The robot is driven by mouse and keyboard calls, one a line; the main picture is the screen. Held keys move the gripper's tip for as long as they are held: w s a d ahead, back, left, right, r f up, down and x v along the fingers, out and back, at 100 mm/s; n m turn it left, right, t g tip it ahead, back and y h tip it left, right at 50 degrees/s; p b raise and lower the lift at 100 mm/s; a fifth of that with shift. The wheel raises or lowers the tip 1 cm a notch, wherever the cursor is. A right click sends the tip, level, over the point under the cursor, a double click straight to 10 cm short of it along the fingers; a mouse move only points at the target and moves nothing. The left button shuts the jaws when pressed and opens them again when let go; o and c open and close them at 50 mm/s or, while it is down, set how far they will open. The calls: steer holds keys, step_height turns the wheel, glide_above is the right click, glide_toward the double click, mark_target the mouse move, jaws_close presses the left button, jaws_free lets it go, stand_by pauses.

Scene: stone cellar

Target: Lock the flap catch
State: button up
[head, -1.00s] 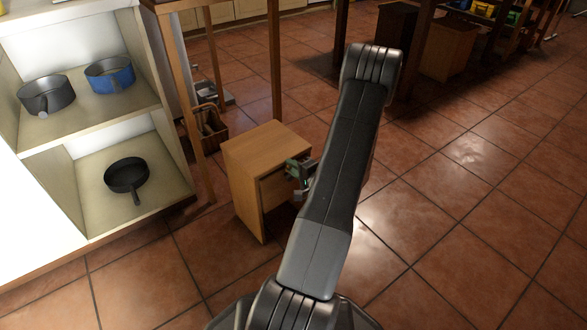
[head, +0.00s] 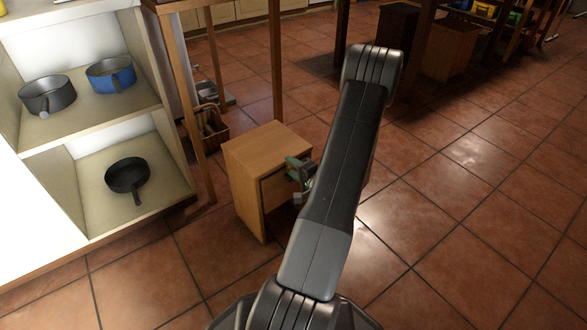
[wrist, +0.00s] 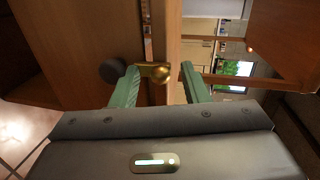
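A small wooden cabinet (head: 262,147) stands on the floor in the head view, its front turned to the right. My gripper (head: 303,174) is at this front, partly hidden by my arm. In the wrist view a brass catch (wrist: 155,73) sits on the cabinet's wood, close to the pale edge strip (wrist: 174,45). A dark round knob (wrist: 113,71) is left of it. My gripper's (wrist: 159,68) two green fingers are apart, one on each side of the catch. The left fingertip is close to the catch; I cannot tell whether it touches. The right one is clear of it.
A pale shelf unit (head: 67,163) with pots and a pan stands at the left. Wooden table legs (head: 275,65) and a wicker basket (head: 208,130) are behind the cabinet. The tiled floor (head: 470,215) to the right is open.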

steer(key=p+v, duration=0.3)
steer(key=v, duration=1.1)
steer(key=shift+w+a, duration=0.1)
steer(key=b+x, duration=0.3)
steer(key=x, duration=1.1)
